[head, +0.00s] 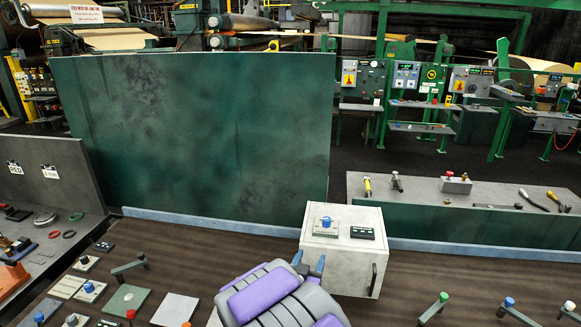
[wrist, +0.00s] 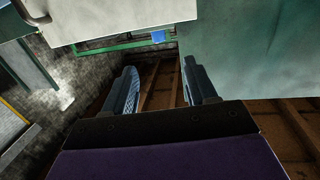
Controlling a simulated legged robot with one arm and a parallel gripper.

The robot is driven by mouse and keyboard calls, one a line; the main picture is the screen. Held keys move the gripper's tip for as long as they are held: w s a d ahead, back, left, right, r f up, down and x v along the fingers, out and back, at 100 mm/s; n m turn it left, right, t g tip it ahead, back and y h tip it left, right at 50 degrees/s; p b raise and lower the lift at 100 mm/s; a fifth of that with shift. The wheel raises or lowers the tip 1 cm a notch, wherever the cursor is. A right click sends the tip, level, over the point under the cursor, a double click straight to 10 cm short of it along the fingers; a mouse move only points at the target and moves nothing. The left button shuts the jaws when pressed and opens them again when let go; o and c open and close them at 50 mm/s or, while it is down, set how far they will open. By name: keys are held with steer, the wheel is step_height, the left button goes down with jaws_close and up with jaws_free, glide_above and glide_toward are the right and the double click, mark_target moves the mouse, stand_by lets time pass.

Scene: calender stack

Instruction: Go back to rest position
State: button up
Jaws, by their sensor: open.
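My gripper (head: 310,264) is at the end of my purple and grey arm in the lower middle of the head view. In the wrist view its two blue-grey fingers (wrist: 160,82) stand apart with nothing between them. In the head view the fingers are close to the left side of a white box (head: 342,226) with a blue knob (head: 326,222) on top and a dark handle on its front. I cannot tell whether they touch it. A pale box-like surface (wrist: 130,15) fills the top left of the wrist view.
A tall green panel (head: 190,130) stands behind the dark bench. Knobs, levers and plates (head: 90,287) cover the bench at lower left, with more levers (head: 510,302) at lower right. A grey shelf (head: 420,194) with tools is at right. Machinery is beyond.

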steer(key=s+a+r+n+g+y, duration=0.15)
steer(key=s+g+y, duration=0.7)
steer(key=s, duration=0.85)
steer(key=s+d+r+n+g, duration=0.1)
steer(key=s+d+g, duration=0.2)
steer(key=s, duration=0.6)
steer(key=s+d+r+g+h, duration=0.1)
steer(key=s+d+r+g, duration=0.1)
steer(key=s, duration=0.7)
steer(key=s+d+r+n+g+h, duration=0.1)
steer(key=s+d+g, duration=0.2)
steer(key=s, duration=0.6)
steer(key=shift+s+d+r+n+g, duration=0.3)
steer(key=shift+s+r+n+g, duration=0.1)
steer(key=shift+g, duration=0.35)
